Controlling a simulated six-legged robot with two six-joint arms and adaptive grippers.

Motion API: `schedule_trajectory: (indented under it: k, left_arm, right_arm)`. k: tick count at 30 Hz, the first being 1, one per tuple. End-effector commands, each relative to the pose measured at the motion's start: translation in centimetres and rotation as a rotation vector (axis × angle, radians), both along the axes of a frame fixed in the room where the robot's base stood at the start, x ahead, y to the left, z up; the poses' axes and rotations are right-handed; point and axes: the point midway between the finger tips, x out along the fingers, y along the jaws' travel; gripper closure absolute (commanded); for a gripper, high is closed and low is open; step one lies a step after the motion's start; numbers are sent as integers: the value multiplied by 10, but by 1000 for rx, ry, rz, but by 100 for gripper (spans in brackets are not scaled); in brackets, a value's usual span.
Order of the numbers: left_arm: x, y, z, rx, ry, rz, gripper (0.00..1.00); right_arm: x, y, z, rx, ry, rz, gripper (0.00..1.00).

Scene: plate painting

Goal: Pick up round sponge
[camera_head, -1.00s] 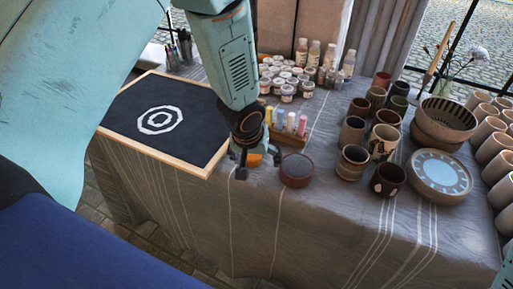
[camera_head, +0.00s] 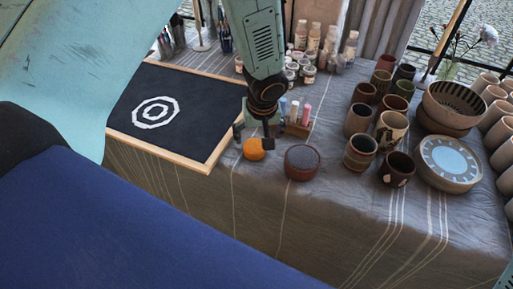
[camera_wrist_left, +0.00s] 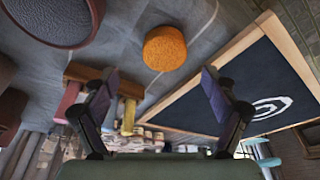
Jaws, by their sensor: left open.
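The round orange sponge (camera_head: 254,149) sits on the grey tablecloth, between the black framed board and a dark round pot with a reddish-brown side (camera_head: 301,163). My left gripper (camera_head: 253,137) is open and empty, close to the sponge and partly overlapping it in the head view. In the left wrist view the sponge (camera_wrist_left: 164,47) shows whole, beyond the gap between the two spread fingers (camera_wrist_left: 158,78). The fingers look apart from it. My right gripper is not in view.
The black board with a wooden frame (camera_head: 190,87) lies to the left. A wooden holder with coloured sticks (camera_head: 297,127) stands just behind. Several cups (camera_head: 361,152) and a blue-topped round dish (camera_head: 449,163) stand to the right. The cloth in front of the sponge is clear.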

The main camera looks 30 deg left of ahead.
Motion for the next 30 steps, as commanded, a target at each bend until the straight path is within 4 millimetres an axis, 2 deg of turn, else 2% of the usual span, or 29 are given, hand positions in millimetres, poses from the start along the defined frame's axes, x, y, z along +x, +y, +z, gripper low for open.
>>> schedule_trajectory:
  k: [1, 12, 15, 24, 30]
  left_arm:
    - [1, 1, -9, -1, 2, 0, 14]
    - [13, 13, -54, -1, 2, -3, 14]
    - [16, 15, -62, -1, 0, -4, 14]
    - [17, 17, -64, -1, 0, -4, 15]
    - [16, 17, -64, -1, -1, -5, 32]
  right_arm:
    - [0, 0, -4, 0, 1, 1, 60]
    - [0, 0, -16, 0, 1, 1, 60]
    - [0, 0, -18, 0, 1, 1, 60]
    - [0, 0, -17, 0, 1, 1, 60]
    - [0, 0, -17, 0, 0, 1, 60]
